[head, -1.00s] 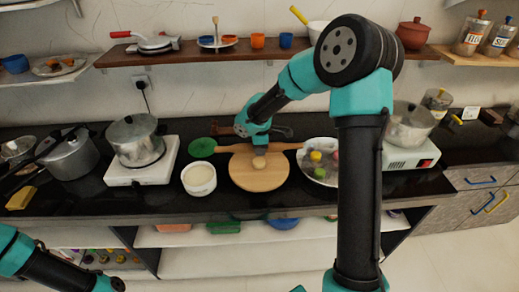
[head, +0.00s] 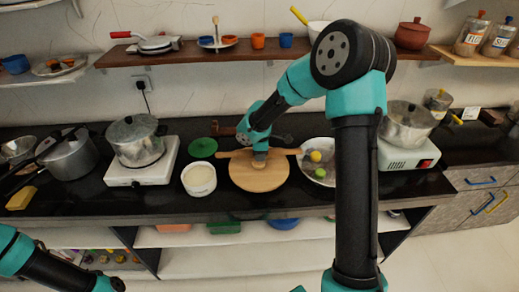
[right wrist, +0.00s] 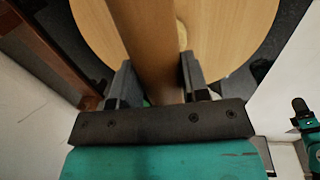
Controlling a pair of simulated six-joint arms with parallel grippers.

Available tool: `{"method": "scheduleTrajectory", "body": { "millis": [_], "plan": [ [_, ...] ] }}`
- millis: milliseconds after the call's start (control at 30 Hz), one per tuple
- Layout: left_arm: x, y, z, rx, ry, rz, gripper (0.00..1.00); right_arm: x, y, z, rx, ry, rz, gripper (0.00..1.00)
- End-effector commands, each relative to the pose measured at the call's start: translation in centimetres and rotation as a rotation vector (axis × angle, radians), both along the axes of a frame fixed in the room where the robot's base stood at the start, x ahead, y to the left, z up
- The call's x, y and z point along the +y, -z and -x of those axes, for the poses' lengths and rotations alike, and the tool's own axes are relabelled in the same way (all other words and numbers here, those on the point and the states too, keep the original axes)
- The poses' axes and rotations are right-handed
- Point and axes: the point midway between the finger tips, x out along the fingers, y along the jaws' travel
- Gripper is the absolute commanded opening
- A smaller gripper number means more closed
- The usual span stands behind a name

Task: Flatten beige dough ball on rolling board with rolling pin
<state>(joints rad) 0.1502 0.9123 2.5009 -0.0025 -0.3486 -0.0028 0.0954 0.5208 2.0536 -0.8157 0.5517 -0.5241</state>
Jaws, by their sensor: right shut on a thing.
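A wooden rolling pin (head: 284,151) lies across the far half of the round wooden board (head: 259,183) in the head view. My right gripper (head: 260,152) comes down on the pin's middle and is shut around it. In the right wrist view the pin (right wrist: 152,40) runs between the two fingers, over the board (right wrist: 225,30). A small pale edge of the dough ball (right wrist: 182,35) shows beside the pin. My left gripper is out of view.
A white bowl (head: 199,180) and a green disc (head: 203,148) stand left of the board. A white plate (head: 318,175) with coloured balls is close on the right. Stoves with pots stand farther out. Bare black counter lies in front.

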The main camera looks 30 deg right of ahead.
Motion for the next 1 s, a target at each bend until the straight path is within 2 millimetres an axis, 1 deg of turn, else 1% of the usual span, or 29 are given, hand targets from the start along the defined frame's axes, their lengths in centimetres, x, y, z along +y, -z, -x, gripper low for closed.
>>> {"method": "scheduleTrajectory", "body": {
  "millis": [100, 233, 1000],
  "plan": [
    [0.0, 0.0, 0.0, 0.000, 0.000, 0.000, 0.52, 0.0, 0.8, 0.1, 0.002, -0.001, 0.000, 0.13],
    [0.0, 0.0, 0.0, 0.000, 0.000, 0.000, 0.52, 0.1, 1.2, 0.1, 0.000, -0.001, -0.001, 0.13],
    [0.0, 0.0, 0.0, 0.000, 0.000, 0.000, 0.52, 0.1, 1.4, 0.1, 0.000, -0.001, 0.000, 0.13]
  ]
}}
